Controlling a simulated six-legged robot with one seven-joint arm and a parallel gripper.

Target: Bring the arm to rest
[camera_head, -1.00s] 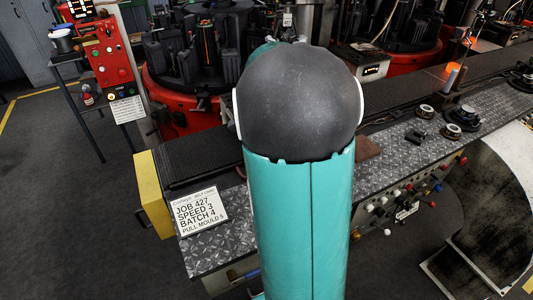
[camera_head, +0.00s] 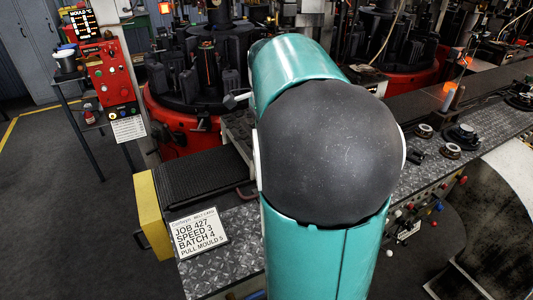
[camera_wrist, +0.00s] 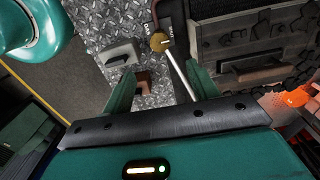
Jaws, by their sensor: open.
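My gripper (camera_wrist: 160,68) shows in the wrist view, its two green fingers spread apart. A brass-coloured knob (camera_wrist: 160,42) on a pale rod shows between and beyond the fingers. I cannot tell how near it is, and nothing is clearly held. In the head view my arm (camera_head: 330,155) fills the middle, with a dark round joint and a teal link reaching up and left behind it. My gripper is hidden there.
A patterned metal bench (camera_head: 215,250) carries a job card (camera_head: 198,232). A yellow block (camera_head: 148,208) stands at its left end. Red-based mould machinery (camera_head: 180,135) is behind. A red control panel (camera_head: 112,75) stands left. In the wrist view, a grey block (camera_wrist: 120,52) and brown block (camera_wrist: 142,82) lie beyond the fingers.

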